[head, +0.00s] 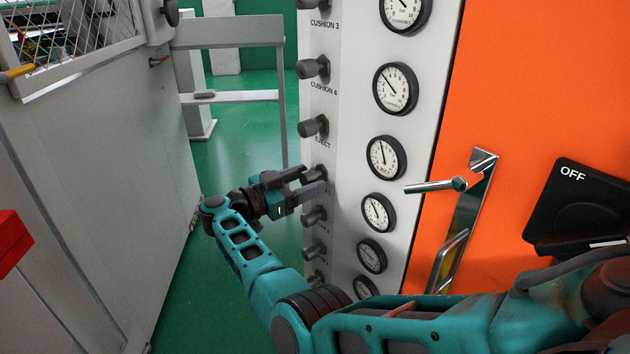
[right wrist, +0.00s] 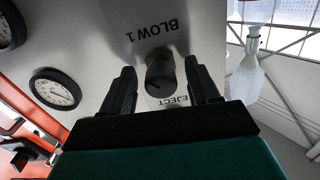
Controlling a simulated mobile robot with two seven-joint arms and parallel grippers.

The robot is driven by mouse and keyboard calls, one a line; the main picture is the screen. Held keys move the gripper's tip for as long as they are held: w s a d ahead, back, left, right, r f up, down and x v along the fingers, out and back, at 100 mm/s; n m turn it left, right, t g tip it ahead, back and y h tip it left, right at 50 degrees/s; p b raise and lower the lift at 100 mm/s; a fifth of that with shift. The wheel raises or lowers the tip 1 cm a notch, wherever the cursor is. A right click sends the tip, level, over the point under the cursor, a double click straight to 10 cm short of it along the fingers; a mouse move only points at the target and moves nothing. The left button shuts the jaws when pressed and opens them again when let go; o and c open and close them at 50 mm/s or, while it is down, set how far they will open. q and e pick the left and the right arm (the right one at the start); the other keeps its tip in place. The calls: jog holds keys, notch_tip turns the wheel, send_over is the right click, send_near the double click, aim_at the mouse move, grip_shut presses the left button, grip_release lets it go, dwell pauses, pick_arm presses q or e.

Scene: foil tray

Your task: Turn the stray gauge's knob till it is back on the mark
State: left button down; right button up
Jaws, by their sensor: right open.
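A light grey panel (head: 345,120) bears a column of round dials and a column of dark knobs. My right gripper (head: 308,181) is at a knob (head: 318,172) below the EJECT label. In the right wrist view this knob (right wrist: 160,75) stands between the open fingers of the gripper (right wrist: 163,85), with gaps on both sides. It lies between the BLOW 1 and EJECT labels. The nearby gauges (head: 386,157) and (head: 379,212) have needles pointing roughly up and up-left. Their marks are too small to tell which gauge is stray. My left gripper is out of view.
An orange door (head: 520,80) with a metal handle (head: 455,220) sticking out is right of the panel. A black OFF switch (head: 585,205) is farther right. A grey cabinet (head: 100,150) stands at left, with green floor (head: 235,140) between. Other knobs (head: 313,126) are close above.

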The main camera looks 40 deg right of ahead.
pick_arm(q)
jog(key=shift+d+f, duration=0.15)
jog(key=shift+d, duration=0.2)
pick_arm(e)
jog(key=shift+d, duration=0.35)
jog(key=c, duration=1)
